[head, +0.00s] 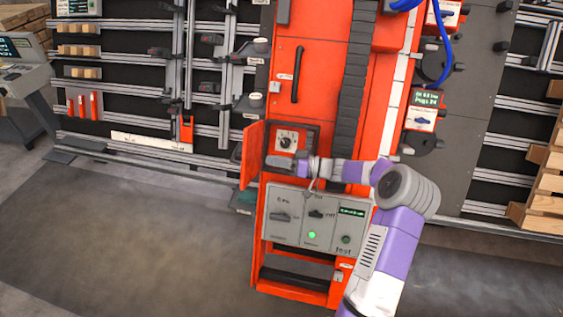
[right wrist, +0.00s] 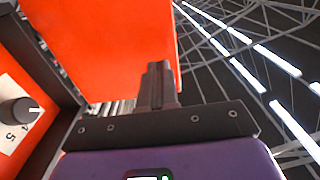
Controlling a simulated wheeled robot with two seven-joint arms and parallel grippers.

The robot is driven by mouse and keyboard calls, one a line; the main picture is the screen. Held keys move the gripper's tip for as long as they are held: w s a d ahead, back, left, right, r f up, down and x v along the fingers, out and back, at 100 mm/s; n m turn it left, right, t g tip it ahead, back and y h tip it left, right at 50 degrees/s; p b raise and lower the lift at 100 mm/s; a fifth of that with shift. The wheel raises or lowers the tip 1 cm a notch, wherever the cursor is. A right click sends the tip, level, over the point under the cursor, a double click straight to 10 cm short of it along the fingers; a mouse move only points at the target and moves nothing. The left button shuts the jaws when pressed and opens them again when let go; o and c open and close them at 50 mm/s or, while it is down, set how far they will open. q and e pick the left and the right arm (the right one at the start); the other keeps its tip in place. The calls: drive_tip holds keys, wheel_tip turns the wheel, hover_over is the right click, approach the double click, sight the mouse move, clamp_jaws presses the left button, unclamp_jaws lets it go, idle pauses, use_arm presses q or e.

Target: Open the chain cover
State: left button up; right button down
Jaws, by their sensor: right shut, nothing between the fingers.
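A small orange door (head: 253,155) on the orange column stands swung out to the left. Behind it is a recess with a dial (head: 286,142), which also shows at the left in the right wrist view (right wrist: 18,111). My right gripper (head: 270,161) is shut and empty in front of the recess's lower part, its tips toward the door's inner face. In the right wrist view an orange panel (right wrist: 100,45) fills the space beyond the fingers; I cannot tell if they touch. Above is a larger orange panel (head: 313,95) with a black handle (head: 298,75), closed. Labels are too small to read.
A grey control panel (head: 317,243) with knobs and a green light sits just below my right gripper. A black segmented chain (head: 355,80) runs up the column. Racks with rails (head: 150,90) stand left. Open floor (head: 130,240) lies at the front left.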

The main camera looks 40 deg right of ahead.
sight(248, 157)
drive_tip(key=x, duration=0.5)
drive_tip(key=shift+w+a, duration=0.15)
drive_tip(key=shift+w, duration=0.05)
drive_tip(key=b+x, duration=0.1)
drive_tip(key=b, duration=0.1)
drive_tip(key=b+x, duration=0.2)
drive_tip(key=shift+s+a+f, duration=0.15)
drive_tip(key=shift+f, duration=0.15)
drive_tip(key=shift+w+a+r+b, duration=0.15)
drive_tip(key=shift+w+a+b, duration=0.2)
drive_tip(key=shift+b, duration=0.4)
drive_tip(key=shift+w+r, duration=0.15)
